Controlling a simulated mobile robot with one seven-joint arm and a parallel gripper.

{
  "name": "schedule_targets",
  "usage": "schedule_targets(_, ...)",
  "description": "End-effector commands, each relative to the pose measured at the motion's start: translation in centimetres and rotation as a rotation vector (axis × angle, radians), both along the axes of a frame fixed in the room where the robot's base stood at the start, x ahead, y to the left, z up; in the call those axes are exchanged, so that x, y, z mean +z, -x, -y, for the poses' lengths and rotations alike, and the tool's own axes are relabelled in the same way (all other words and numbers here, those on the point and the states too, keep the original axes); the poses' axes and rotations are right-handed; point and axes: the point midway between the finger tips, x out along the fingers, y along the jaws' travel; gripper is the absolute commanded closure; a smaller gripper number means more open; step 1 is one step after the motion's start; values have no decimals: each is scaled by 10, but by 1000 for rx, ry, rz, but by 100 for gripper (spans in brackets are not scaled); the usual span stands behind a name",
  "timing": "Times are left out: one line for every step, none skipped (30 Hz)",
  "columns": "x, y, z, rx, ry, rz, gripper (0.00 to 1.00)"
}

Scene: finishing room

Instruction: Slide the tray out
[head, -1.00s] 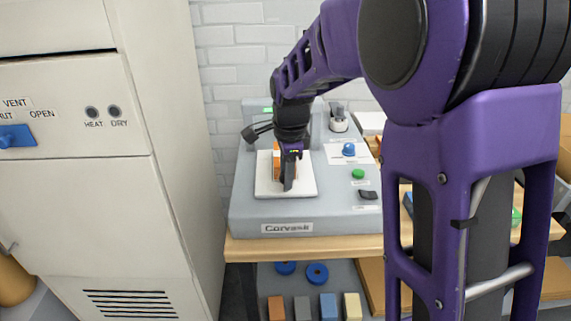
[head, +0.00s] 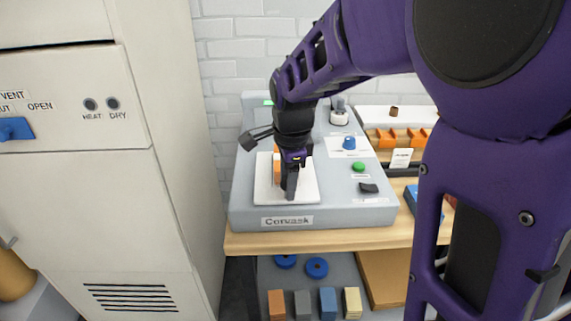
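A white square plate (head: 308,190), the only tray-like thing I can make out, lies on top of a grey machine (head: 240,205) labelled "Corvask". An orange block (head: 277,170) stands on or just above the plate and is partly hidden by my gripper. My gripper (head: 290,188) points down over the middle of the plate, with its dark fingers right at the block. The fingers overlap in this view, so I cannot tell whether they grip the block. No separate pulled-out tray shows.
A tall white cabinet (head: 75,210) with a blue handle (head: 14,129) stands at left. The machine has a blue knob (head: 349,143), a green button (head: 359,166) and a black switch (head: 368,188). Coloured blocks and blue rings (head: 317,267) lie below. An orange-parts rack (head: 392,138) stands right.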

Motion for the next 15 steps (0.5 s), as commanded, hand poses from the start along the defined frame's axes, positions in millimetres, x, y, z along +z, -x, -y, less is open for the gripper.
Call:
schedule_targets(0,0,0,1,0,-1,49)
schedule_targets(0,0,0,1,0,-1,49)
schedule_targets(0,0,0,0,0,0,49)
schedule_targets(0,0,0,1,0,0,49)
schedule_targets(0,0,0,0,0,0,49)
schedule_targets(0,0,0,0,0,1,49)
schedule_targets(0,0,0,0,0,1,49)
schedule_targets(1,0,0,0,0,1,49)
schedule_targets(2,0,0,0,0,2,49)
schedule_targets(4,0,0,0,0,2,49)
schedule_targets(7,0,0,0,0,2,49)
schedule_targets(11,1,0,0,-1,3,49)
schedule_targets(15,1,0,0,-1,3,49)
schedule_targets(20,2,0,0,-1,3,49)
schedule_targets(27,3,1,0,-1,4,49)
